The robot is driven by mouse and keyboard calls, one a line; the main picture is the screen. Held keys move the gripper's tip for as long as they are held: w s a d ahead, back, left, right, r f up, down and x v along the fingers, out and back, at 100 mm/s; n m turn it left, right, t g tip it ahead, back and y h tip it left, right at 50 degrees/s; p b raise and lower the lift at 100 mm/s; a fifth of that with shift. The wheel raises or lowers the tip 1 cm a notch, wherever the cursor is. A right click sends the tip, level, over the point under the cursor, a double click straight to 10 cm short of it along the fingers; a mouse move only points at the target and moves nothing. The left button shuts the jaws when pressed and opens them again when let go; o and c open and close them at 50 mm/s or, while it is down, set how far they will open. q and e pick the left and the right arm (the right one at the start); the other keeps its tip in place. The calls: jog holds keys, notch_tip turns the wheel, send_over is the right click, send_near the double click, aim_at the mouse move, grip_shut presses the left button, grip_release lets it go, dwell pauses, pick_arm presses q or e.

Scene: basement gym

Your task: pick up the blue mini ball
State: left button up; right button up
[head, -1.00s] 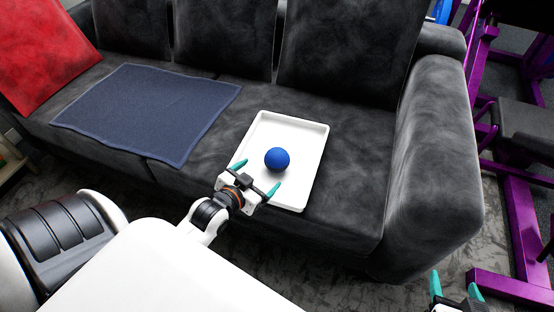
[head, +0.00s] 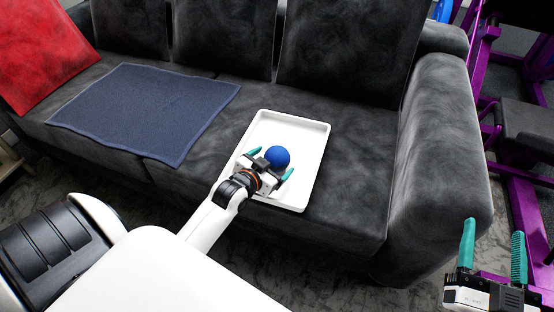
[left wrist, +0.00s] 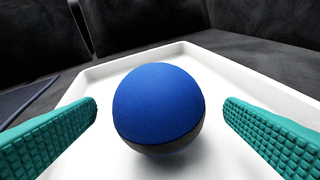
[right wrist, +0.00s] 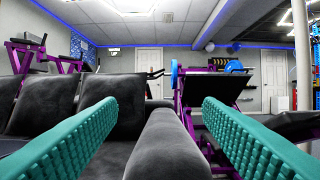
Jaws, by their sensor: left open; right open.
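The blue mini ball (head: 277,157) rests in a white tray (head: 312,150) on the dark grey sofa seat. In the left wrist view the ball (left wrist: 158,103) is centred ahead of my fingers, with white tray floor around it. My left gripper (head: 271,164) is open over the near part of the tray, its teal fingertips just short of the ball's sides and apart from it. My right gripper (head: 493,250) is open and empty at the lower right, beyond the sofa's armrest. The right wrist view shows nothing between its fingers but the room.
A blue-grey cloth (head: 146,110) lies on the seat left of the tray. A red cushion (head: 40,50) leans at the far left. The armrest (head: 440,160) rises to the right of the tray. Purple gym equipment (head: 527,215) stands further right.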

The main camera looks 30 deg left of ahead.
aim_at(278, 157)
pick_arm(q)
jog(key=b+x, duration=0.1)
jog(key=x, duration=0.2)
jog(key=shift+w+a+f+b, duration=0.1)
jog(key=shift+w+f+b, duration=0.1)
jog(key=shift+b, duration=0.1)
jog(key=shift+w, duration=0.25)
pick_arm(e)
jog(key=s+r+t+y, duration=0.1)
jog(key=s+r+t, duration=0.2)
jog(key=r+t, duration=0.2)
jog(key=shift+s+r+y, duration=0.2)
jog(key=shift+r+y, duration=0.2)
jog(key=shift+r, duration=0.2)
pick_arm(q)
jog(key=shift+c, duration=0.5)
jog(key=c, duration=0.9)
